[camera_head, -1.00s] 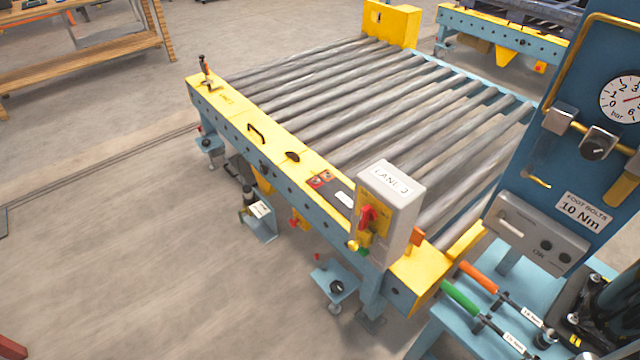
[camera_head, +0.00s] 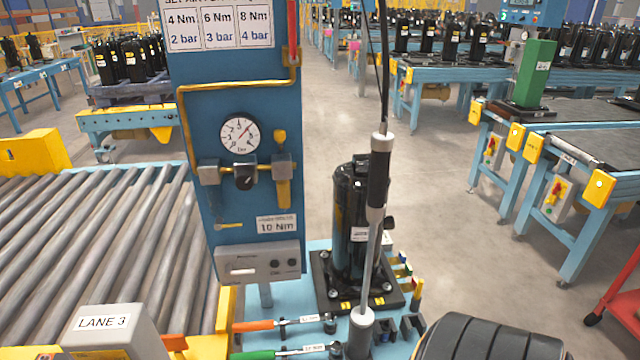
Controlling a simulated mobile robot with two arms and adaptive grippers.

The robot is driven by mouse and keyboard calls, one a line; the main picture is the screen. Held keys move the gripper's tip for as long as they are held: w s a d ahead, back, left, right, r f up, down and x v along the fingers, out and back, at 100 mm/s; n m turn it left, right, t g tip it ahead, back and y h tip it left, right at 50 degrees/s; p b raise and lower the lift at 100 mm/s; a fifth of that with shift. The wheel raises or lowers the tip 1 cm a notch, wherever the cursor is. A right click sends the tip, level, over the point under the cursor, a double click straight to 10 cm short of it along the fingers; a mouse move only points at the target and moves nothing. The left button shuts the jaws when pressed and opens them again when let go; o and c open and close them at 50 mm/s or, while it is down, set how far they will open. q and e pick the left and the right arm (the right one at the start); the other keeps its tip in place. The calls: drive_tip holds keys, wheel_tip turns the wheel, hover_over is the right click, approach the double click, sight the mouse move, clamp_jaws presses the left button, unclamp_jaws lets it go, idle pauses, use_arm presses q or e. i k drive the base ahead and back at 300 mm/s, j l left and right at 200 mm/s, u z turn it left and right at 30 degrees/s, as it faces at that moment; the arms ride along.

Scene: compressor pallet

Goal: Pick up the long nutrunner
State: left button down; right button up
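The long nutrunner (camera_head: 378,180) hangs upright from a dark cable in the middle of the head view. It has a black grip, a grey collar at the top and a long thin silver shaft. The shaft runs down to a wider pale grey end (camera_head: 361,318) low in the picture. It hangs in front of a black compressor (camera_head: 352,215) on a dark base plate. Whether its lower end touches anything is unclear.
A blue panel (camera_head: 205,110) with a pressure gauge (camera_head: 240,134) stands left of the nutrunner. Torque wrenches with orange (camera_head: 253,325) and green (camera_head: 253,355) handles lie on the blue bench below. A black ribbed rounded shape (camera_head: 490,340) fills the bottom right. A roller conveyor (camera_head: 90,250) is at left.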

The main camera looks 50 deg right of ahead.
sight(382, 143)
drive_tip(key=z, duration=1.95)
